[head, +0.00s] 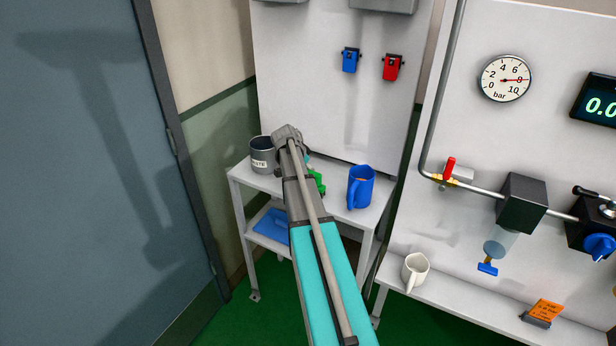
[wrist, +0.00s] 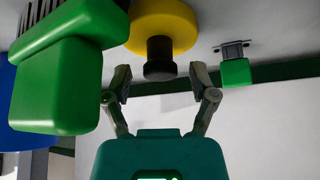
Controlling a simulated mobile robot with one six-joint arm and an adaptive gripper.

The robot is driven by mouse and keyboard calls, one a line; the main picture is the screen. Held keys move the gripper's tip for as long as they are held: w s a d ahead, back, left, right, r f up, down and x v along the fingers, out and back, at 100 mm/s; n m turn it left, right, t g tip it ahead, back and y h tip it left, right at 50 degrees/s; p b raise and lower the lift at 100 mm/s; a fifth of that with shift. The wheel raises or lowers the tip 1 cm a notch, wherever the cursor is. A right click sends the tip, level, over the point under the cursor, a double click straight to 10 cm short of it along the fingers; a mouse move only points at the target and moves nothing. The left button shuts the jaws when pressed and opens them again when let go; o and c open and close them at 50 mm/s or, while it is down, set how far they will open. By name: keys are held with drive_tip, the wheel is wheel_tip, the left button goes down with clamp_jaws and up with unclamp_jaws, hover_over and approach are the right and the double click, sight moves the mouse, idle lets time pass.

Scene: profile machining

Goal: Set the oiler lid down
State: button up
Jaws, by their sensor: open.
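A yellow round piece with a dark knob, which looks like the oiler lid (wrist: 164,24), is at the top middle of the wrist view. It appears to lie against the grey surface, its knob (wrist: 160,60) toward my gripper. My gripper (wrist: 159,84) is open, fingers spread on either side below the knob, with a visible gap and nothing between them. In the head view my arm hides the lid and most of the gripper over the small white table (head: 336,212).
A green block with dark bristles (wrist: 62,85) looms close at left in the wrist view; a smaller green piece (wrist: 236,72) is at right. On the table stand a grey pot (head: 262,155) and a blue mug (head: 361,187). A blue item (head: 270,226) lies on the lower shelf.

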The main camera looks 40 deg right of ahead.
clamp_jaws()
idle(0.3)
drive_tip(key=shift+r, duration=0.1)
wheel_tip(320, 180, up, 10)
drive_tip(key=p, duration=1)
idle(0.8)
